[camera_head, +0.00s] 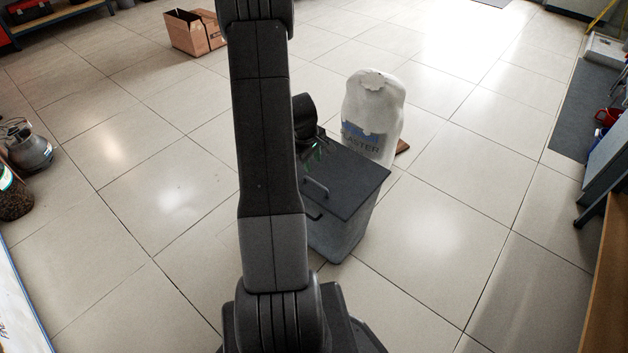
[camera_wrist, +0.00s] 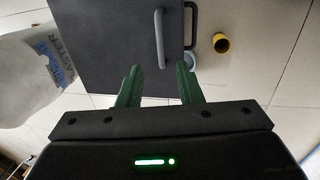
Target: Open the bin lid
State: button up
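The grey bin (camera_head: 343,238) stands on the tiled floor, partly hidden behind my arm in the head view. Its dark flat lid (camera_head: 352,172) lies shut on top. In the wrist view the lid (camera_wrist: 110,50) fills the upper middle, and the handle (camera_wrist: 159,38) shows ahead of my gripper (camera_wrist: 160,75), roughly in line with the gap between the fingers. The green fingers are apart and hold nothing. In the head view my gripper (camera_head: 314,152) is over the lid, partly hidden by my arm.
A white plaster bag (camera_head: 373,115) stands close behind the bin. In the wrist view a yellow ring-shaped item (camera_wrist: 221,43) and a small pale round item (camera_wrist: 190,60) lie beyond the lid's edge. An open cardboard box (camera_head: 193,34) is far off. Floor right of the bin is clear.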

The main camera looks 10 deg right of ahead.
jog(key=b, duration=0.2)
send_near(316, 180)
jog(key=s+f, duration=0.3)
jog(key=s, duration=0.1)
jog(key=shift+d+f, duration=0.25)
jog(key=shift+f, duration=0.15)
grip_shut()
